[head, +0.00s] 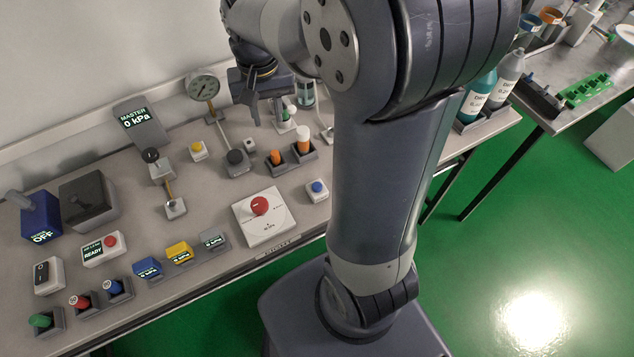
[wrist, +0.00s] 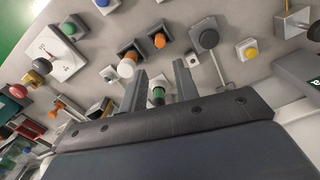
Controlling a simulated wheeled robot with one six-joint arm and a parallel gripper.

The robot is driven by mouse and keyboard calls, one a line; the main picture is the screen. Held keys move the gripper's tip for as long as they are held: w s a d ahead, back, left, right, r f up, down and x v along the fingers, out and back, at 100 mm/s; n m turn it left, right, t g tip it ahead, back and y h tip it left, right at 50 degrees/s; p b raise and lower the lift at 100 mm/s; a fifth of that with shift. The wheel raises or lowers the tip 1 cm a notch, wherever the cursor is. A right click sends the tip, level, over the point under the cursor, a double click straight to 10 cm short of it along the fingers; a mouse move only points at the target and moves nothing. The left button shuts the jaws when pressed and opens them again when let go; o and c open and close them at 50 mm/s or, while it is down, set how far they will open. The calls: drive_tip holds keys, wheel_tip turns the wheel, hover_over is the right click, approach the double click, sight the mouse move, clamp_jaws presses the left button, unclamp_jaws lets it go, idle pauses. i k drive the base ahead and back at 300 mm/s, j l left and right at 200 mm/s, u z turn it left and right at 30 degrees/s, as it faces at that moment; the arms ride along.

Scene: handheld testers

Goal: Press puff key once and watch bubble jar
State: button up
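My gripper (head: 262,105) hangs above the back of the bench, near a small white stand with a green part (head: 287,112). In the wrist view my gripper (wrist: 160,80) is open, with empty space between its fingers; the green part (wrist: 158,95) shows between and beyond them. A clear jar-like vessel (head: 306,92) stands partly hidden behind my arm; I cannot tell whether it is the bubble jar or holds bubbles. Candidate keys are a small white block (head: 249,146), a yellow button (head: 197,149) and a blue button (head: 317,188). No readable label says which is the puff key.
A dial gauge (head: 203,86) and a MASTER display (head: 141,121) reading 0 kPa stand at the back. Orange plugs (head: 275,157) sit in holders near my gripper. A red knob on a white plate (head: 270,230) is in front. A box at left reads READY (head: 96,254).

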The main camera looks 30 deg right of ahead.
sight(317, 186)
drive_tip(key=k+j+z, duration=0.1)
drive_tip(key=j+z, duration=0.3)
drive_tip(key=k+j+z, duration=0.2)
drive_tip(key=z, duration=0.2)
drive_tip(key=k+j+z, duration=0.2)
drive_tip(key=j+z, duration=0.15)
